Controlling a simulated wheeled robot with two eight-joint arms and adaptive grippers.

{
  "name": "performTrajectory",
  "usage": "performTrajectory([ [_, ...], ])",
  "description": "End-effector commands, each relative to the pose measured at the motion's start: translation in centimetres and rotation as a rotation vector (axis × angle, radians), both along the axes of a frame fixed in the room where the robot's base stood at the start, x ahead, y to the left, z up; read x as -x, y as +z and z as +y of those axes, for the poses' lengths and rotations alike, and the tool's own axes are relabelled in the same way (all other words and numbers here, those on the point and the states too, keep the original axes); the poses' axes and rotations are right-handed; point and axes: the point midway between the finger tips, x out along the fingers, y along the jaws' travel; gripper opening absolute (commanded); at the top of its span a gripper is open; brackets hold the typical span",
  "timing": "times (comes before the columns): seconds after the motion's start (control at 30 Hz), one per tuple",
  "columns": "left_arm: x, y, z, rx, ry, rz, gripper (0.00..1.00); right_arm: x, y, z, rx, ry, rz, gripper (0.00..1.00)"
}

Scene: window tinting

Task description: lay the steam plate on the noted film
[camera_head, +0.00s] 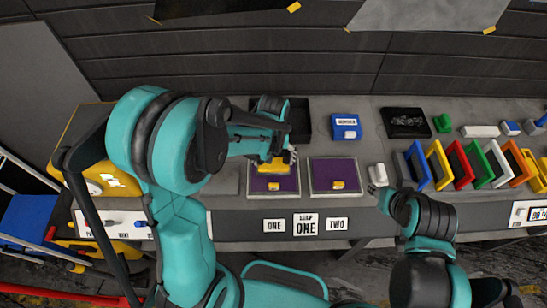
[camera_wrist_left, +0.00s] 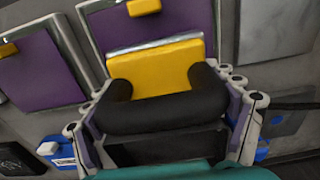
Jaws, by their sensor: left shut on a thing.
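My left gripper (camera_head: 276,155) is shut on the steam plate (camera_head: 272,166), a yellow block with a thick black part that shows in the left wrist view (camera_wrist_left: 165,66). The plate is over the back edge of the left purple film (camera_head: 273,184), above the label ONE. I cannot tell whether they touch. A second purple film (camera_head: 334,174) lies to the right, above the label TWO. Each film has a yellow tab near its front edge. A sign (camera_head: 306,225) between the labels reads ONE in large letters. My right gripper (camera_head: 381,187) is low at the right, its jaws unclear.
A blue labelled block (camera_head: 346,126) and a black panel (camera_head: 405,123) stand behind the films. A row of coloured frames (camera_head: 459,164) fills the bench's right side. A small white object (camera_head: 377,172) is by my right gripper. A yellow case (camera_head: 85,150) is at the left.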

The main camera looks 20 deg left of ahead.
Motion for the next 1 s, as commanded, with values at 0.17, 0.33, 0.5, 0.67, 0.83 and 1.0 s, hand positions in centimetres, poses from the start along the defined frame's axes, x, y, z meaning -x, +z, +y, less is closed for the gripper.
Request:
performTrajectory([
  [0.17,0.0,-0.9,0.0,0.000,0.000,0.000,0.34,0.0,-0.7,0.0,0.000,0.000,0.000,0.40],
  [0.33,0.0,-0.9,0.0,0.000,0.000,0.000,0.34,0.0,-0.6,0.0,0.000,0.000,0.000,0.40],
  [0.5,0.0,-0.9,0.0,0.000,0.000,0.000,0.34,0.0,-0.6,0.0,0.000,0.000,0.000,0.40],
  [0.67,0.0,-1.1,0.0,0.000,0.000,0.000,0.34,0.0,-0.8,0.0,0.000,0.000,0.000,0.40],
  [0.83,0.0,-1.5,0.0,0.000,0.000,0.000,0.34,0.0,-1.2,0.0,0.000,0.000,0.000,0.40],
  [1.0,0.0,-1.7,0.0,0.000,0.000,0.000,0.91,0.0,-1.4,0.0,0.000,0.000,0.000,0.40],
])
